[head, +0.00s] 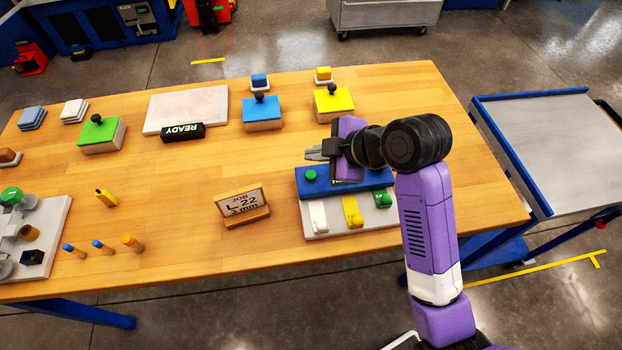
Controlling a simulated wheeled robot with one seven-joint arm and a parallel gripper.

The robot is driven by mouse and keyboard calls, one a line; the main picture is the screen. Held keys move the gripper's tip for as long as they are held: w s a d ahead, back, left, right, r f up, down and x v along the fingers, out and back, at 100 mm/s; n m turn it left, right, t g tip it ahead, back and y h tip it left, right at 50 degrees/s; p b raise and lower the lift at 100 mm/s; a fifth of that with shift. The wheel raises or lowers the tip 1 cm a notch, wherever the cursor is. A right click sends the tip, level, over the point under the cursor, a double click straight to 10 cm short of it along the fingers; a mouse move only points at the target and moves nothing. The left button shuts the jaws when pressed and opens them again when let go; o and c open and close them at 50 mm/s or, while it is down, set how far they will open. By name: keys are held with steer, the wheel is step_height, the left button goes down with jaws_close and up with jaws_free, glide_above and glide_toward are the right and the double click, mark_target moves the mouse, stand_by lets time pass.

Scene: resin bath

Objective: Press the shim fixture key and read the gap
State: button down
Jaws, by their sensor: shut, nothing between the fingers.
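A fixture with a light grey base (310,227) and a blue raised back block (362,182) stands at the right part of the table. A round green button (311,176) sits at the left of the blue block, and it looks like the key. White (318,215), yellow (352,211) and green (382,198) pieces sit along the front of the base. My gripper (308,155) is shut and empty, pointing left above the blue block, just beyond the green button in the picture. It appears apart from the button. No gap reading is visible; my arm hides the fixture's right end.
A sign reading "JOB L 22 3 mm" (241,207) stands left of the fixture. A black READY display (183,132) lies before a pale plate (190,107). Blue (262,112), yellow (333,102) and green (101,132) knobbed blocks stand farther back. Bare wood (170,180) lies mid-table.

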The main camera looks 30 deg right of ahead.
mark_target(315, 176)
steer(key=shift+f+b, duration=1.05)
steer(key=shift+f, duration=1)
stand_by(0.4)
steer(key=shift+f, duration=0.4)
steer(key=shift+f+b, duration=0.45)
steer(key=shift+f, duration=0.1)
stand_by(0.6)
steer(key=shift+r, duration=0.1)
steer(key=shift+r+p, duration=0.9)
steer(key=shift+p, duration=0.05)
step_height(315, 176, up, 5)
steer(key=p, duration=0.4)
steer(key=shift+p, duration=0.35)
